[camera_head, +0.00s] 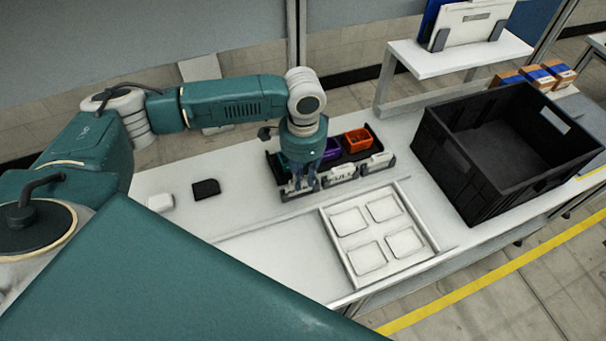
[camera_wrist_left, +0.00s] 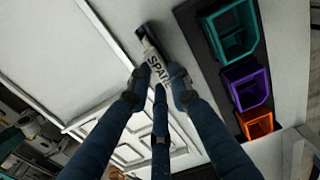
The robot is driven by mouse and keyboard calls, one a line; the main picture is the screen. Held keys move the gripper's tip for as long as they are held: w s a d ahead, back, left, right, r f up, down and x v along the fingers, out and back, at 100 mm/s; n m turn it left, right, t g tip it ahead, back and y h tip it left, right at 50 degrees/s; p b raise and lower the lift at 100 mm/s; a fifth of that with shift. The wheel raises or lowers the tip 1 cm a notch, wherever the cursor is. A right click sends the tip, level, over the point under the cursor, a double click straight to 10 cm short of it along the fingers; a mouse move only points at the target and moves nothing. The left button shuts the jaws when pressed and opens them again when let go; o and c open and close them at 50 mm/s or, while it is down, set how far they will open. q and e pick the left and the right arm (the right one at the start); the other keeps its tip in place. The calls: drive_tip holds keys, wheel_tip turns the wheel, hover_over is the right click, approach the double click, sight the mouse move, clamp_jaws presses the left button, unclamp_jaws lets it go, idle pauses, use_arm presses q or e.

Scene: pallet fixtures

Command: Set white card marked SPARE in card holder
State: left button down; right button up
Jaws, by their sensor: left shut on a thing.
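The white card marked SPARE (camera_wrist_left: 157,68) is between the fingers of my left gripper (camera_wrist_left: 158,88), its lettering partly covered by them. In the head view my left gripper (camera_head: 300,184) points down at the leftmost card holder (camera_head: 285,196), at the front of the black bin tray. A dark end piece of that holder shows beside the card in the wrist view (camera_wrist_left: 142,32). The card is at the holder, but I cannot tell whether its lower edge is fully seated. My right gripper is out of view.
A holder with a FULL card (camera_head: 341,177) and another carded holder (camera_head: 378,163) stand just right. Behind are teal, purple (camera_head: 331,150) and orange (camera_head: 357,140) bins. A white tray frame (camera_head: 345,259) lies in front; a black crate (camera_head: 470,185) stands right. Bench left is mostly clear.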

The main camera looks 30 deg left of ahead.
sight(303, 181)
use_arm(q)
drive_tip(key=shift+f, duration=0.25)
drive_tip(key=c, duration=1.5)
unclamp_jaws()
wheel_tip(303, 181, up, 12)
drive_tip(key=shift+r, duration=0.1)
